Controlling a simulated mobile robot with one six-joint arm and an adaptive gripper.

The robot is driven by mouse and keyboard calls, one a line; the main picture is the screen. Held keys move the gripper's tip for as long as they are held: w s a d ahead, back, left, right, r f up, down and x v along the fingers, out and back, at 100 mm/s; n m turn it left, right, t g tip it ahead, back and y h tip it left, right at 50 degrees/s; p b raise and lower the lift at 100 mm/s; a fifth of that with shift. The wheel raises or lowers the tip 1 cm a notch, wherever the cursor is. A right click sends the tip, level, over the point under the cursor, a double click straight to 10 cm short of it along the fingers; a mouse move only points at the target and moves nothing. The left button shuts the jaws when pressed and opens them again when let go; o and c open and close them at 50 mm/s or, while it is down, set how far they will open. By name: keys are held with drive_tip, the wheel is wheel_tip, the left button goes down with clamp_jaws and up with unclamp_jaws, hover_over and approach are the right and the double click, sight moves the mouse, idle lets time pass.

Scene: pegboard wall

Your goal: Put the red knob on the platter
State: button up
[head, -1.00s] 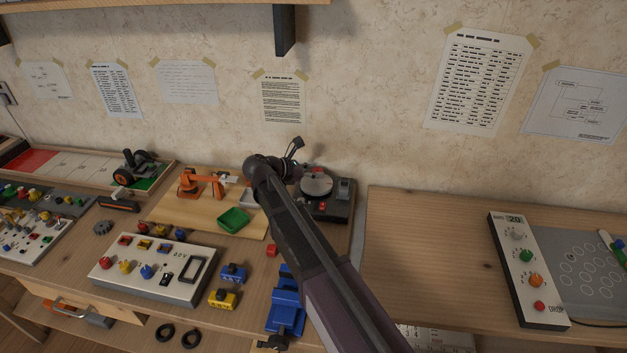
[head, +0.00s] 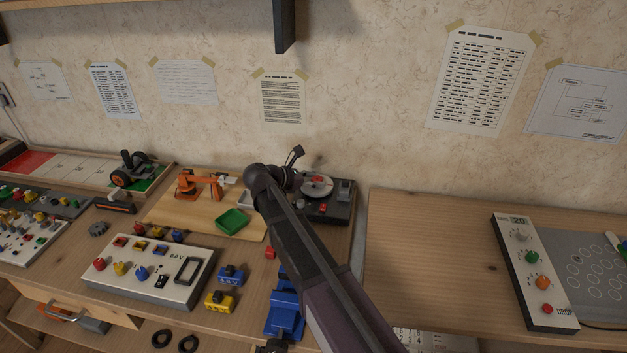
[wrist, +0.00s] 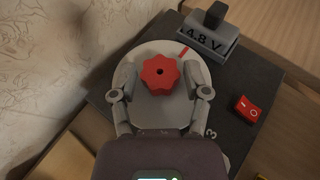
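In the head view the knob (head: 319,180) shows on the platter (head: 312,190) of a dark turntable-like unit. My gripper (wrist: 162,78) is around the knob, with one finger on each side. The fingers are spread, with a gap on the left; the right finger is very close to the knob. In the head view my arm hides much of the gripper (head: 299,180).
The dark unit (head: 340,210) carries a "4.8 V" block (wrist: 213,38) and a red rocker switch (wrist: 248,108). The wall is close behind. A green tray (head: 233,221) and an orange model arm (head: 200,185) stand to the left. The right bench (head: 430,240) has free room.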

drive_tip(key=shift+r, duration=0.2)
idle(0.4)
drive_tip(key=shift+a+r+p, duration=0.1)
drive_tip(key=shift+a+p, duration=0.05)
drive_tip(key=shift+p, duration=0.15)
drive_tip(key=p+v, duration=0.4)
drive_tip(key=v, duration=0.7)
drive_tip(key=shift+s+a+r, duration=0.1)
drive_tip(key=shift+s+a, duration=0.05)
drive_tip(key=shift+a, duration=0.1)
drive_tip(key=shift+s, duration=0.1)
